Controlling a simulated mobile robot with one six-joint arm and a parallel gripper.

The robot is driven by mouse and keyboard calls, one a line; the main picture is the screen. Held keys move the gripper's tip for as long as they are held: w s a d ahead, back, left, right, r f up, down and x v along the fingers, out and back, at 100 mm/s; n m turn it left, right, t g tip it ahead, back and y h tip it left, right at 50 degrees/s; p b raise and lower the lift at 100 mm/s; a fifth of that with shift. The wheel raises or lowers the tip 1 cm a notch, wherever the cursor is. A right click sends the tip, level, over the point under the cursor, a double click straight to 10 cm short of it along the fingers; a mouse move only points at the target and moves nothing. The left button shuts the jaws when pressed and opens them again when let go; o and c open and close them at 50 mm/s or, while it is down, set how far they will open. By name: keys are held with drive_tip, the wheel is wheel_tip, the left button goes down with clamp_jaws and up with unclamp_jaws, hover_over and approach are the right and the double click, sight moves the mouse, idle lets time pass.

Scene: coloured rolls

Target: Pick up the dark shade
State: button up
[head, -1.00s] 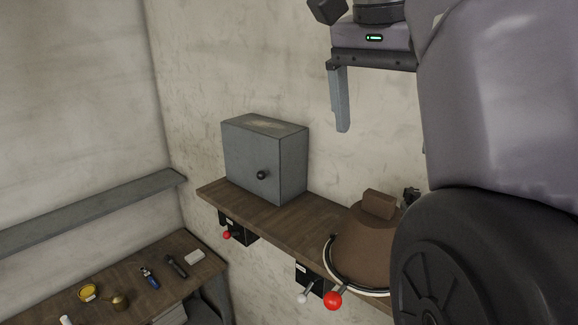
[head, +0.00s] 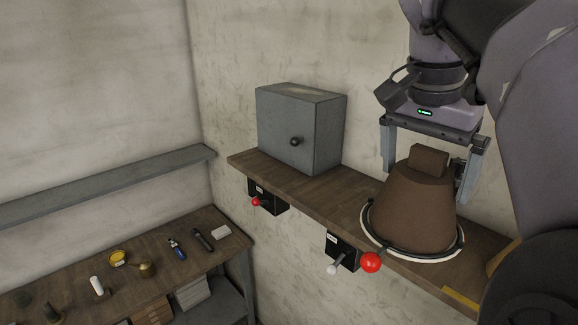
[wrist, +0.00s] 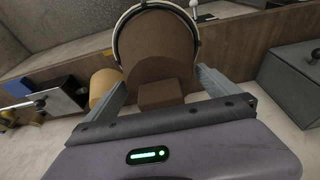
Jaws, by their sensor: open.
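The dark shade (head: 412,218) is a brown tapered shape with a block-like knob (head: 429,160) on top. It stands upright on the wooden shelf, inside a dark and white ring (head: 374,236). In the wrist view the shade (wrist: 158,50) lies ahead of the fingers, its knob (wrist: 161,94) nearest to me. My gripper (head: 430,176) is open above the shelf, with one finger on each side of the knob and the shade's upper part. It also shows in the wrist view (wrist: 162,84). I cannot tell whether either finger touches the shade.
A grey metal box (head: 300,128) stands left of the shade on the shelf (head: 335,197). Red and white levers (head: 371,262) stick out below the shelf front. A lighter tan roll (wrist: 103,85) is beside the shade in the wrist view. A lower bench (head: 125,290) holds small tools.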

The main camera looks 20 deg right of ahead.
drive_tip(key=shift+r, duration=0.1)
drive_tip(key=c, duration=1)
